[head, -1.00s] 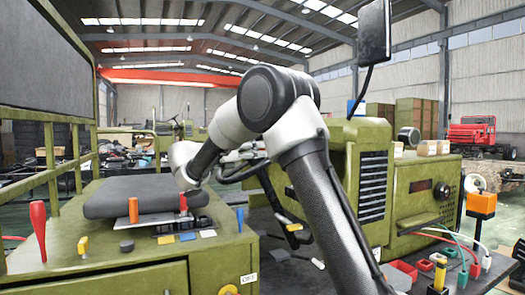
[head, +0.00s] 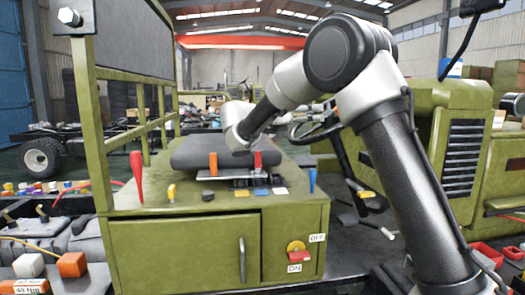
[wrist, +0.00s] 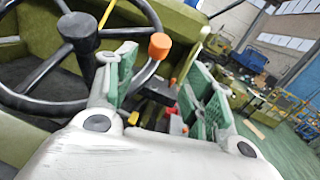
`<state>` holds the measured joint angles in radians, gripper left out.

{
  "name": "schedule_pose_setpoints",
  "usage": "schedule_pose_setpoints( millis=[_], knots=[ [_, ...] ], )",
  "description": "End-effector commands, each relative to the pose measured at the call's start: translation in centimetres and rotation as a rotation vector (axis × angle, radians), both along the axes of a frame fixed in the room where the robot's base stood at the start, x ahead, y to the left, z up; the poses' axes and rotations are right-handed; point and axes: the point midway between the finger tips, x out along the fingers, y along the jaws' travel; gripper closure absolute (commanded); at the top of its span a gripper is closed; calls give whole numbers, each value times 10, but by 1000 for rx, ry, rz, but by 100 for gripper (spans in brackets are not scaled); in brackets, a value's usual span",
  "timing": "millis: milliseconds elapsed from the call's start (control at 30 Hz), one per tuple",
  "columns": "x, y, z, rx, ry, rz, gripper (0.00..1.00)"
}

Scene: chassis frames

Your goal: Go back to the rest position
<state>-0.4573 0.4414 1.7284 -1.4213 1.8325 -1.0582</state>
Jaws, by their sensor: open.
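My gripper (wrist: 162,75) is open and empty in the wrist view, with its two green-padded fingers apart. A black steering wheel (wrist: 75,100) with an orange knob (wrist: 160,46) lies beyond and left of the fingers. Red and yellow-topped levers (wrist: 177,125) show between the fingers, farther off. The gripper's fingers are hidden there.
A green cabinet (head: 175,245) with coloured levers and an ON/OFF switch (head: 296,249) stands in front. A green rail frame (head: 88,110) rises at left. A green engine housing (head: 460,150) stands right of my arm. Small coloured items lie at the lower left.

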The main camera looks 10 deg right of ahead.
Motion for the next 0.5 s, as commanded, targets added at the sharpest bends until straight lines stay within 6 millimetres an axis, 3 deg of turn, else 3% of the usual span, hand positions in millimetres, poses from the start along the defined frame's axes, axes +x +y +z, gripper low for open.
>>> schedule_pose_setpoints(
  millis=[167, 300, 400, 500],
  knots=[
    [-48, -62, -2, 224, -110, -77, 47],
    [-127, -121, -27, 544, -314, -216, 47],
    [-187, -143, -55, 770, -494, -345, 47],
    [-243, -149, -85, 984, -697, -495, 47]
  ],
)
